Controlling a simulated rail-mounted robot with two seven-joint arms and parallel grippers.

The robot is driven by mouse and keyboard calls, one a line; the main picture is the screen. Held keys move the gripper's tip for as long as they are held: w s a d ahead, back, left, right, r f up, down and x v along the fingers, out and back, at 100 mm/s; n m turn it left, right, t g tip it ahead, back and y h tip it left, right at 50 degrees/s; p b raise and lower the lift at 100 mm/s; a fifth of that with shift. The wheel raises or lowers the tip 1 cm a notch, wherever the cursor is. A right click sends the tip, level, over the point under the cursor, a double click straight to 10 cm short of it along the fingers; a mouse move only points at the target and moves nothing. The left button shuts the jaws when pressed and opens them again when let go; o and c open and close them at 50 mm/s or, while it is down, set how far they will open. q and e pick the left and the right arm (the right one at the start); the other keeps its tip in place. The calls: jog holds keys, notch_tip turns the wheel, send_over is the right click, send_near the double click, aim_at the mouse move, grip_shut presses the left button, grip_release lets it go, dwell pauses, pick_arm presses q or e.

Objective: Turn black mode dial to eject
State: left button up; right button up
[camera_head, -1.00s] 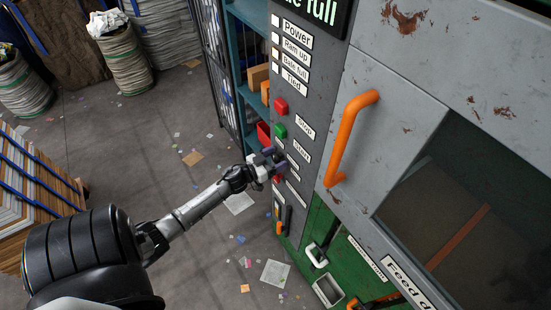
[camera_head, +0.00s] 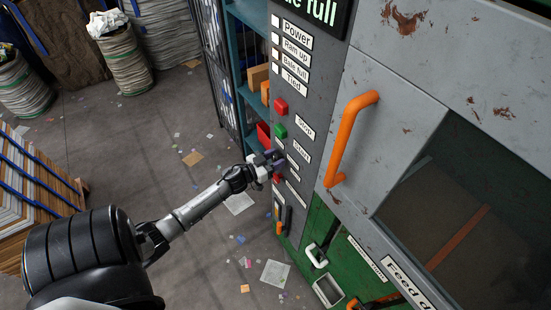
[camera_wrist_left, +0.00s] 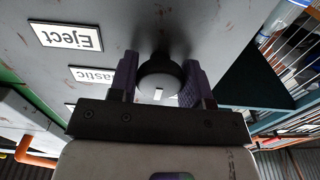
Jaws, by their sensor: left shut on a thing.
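The black mode dial (camera_wrist_left: 160,78) is a round knob on the grey control panel, with a white mark on its face. My left gripper (camera_head: 275,158) is at the panel below the green button. In the left wrist view the left gripper (camera_wrist_left: 158,82) has one purple finger on each side of the dial and is shut on it. The Eject label (camera_wrist_left: 65,36) and the Plastic label (camera_wrist_left: 92,74) show beside the dial. A further label is partly hidden by the gripper. In the head view the gripper hides the dial. My right gripper is out of view.
A red button (camera_head: 281,107) and a green button (camera_head: 280,131) sit above the gripper on the panel. A big orange handle (camera_head: 346,135) stands out from the door to the right. Blue-green shelving (camera_head: 256,90) is close behind the panel's left edge.

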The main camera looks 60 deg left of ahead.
pick_arm(q)
jog(key=m, duration=0.4)
jog(key=shift+p, duration=0.35)
jog(key=m, duration=0.4)
jog(key=shift+m, duration=0.4)
jog(key=m, duration=0.2)
jog(key=shift+m, duration=0.4)
jog(key=m+b, duration=0.1)
jog(key=m, duration=0.2)
jog(key=shift+m, duration=0.3)
jog(key=shift+m+b, duration=0.6)
jog(key=shift+m, duration=1.5)
jog(key=o, duration=0.9)
jog(key=shift+s, duration=0.15)
